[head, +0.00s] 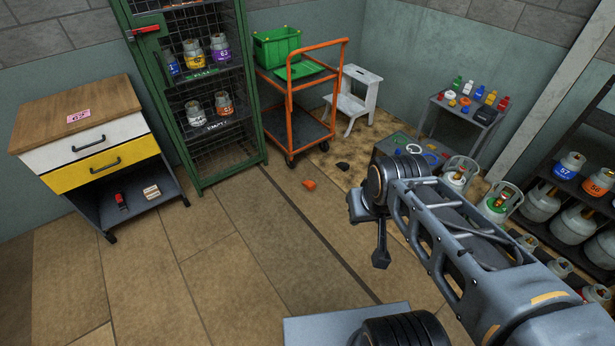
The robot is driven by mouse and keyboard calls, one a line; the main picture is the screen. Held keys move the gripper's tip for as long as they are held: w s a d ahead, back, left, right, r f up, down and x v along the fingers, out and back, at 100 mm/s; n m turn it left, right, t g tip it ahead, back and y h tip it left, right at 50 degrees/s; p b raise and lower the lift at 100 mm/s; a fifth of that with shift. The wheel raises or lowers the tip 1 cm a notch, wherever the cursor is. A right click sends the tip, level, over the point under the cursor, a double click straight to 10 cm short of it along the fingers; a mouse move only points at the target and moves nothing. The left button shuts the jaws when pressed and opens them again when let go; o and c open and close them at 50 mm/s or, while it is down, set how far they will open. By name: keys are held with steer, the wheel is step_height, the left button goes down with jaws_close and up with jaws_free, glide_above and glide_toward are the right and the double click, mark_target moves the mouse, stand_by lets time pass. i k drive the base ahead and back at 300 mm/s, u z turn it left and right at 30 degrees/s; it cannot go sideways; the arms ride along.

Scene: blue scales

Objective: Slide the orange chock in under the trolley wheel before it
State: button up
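The orange chock (309,184) lies on the tiled floor in the head view, a little in front of the trolley and to the right of its near wheel. There is a visible gap between the chock and the wheel. The orange trolley (291,92) stands by the green cage, with its near front wheel (291,163) and right front wheel (325,146) on the floor. My gripper (381,260) hangs at the end of my arm, right of and nearer than the chock, apart from it. Its fingers are too small and dark to tell whether they are open.
A dark chock-like piece (343,166) lies on the floor right of the orange chock. A green crate (277,46) sits on the trolley. A white step stool (353,98) stands behind. Gas cylinders (500,203) stand at right. The floor left of my arm is clear.

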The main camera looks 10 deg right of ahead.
mark_target(310, 186)
steer(key=u, duration=0.2)
steer(key=i, duration=0.55)
steer(key=u, duration=0.45)
steer(key=i, duration=1.35)
steer(key=z, duration=0.75)
steer(key=i, duration=0.9)
steer(key=z, duration=0.45)
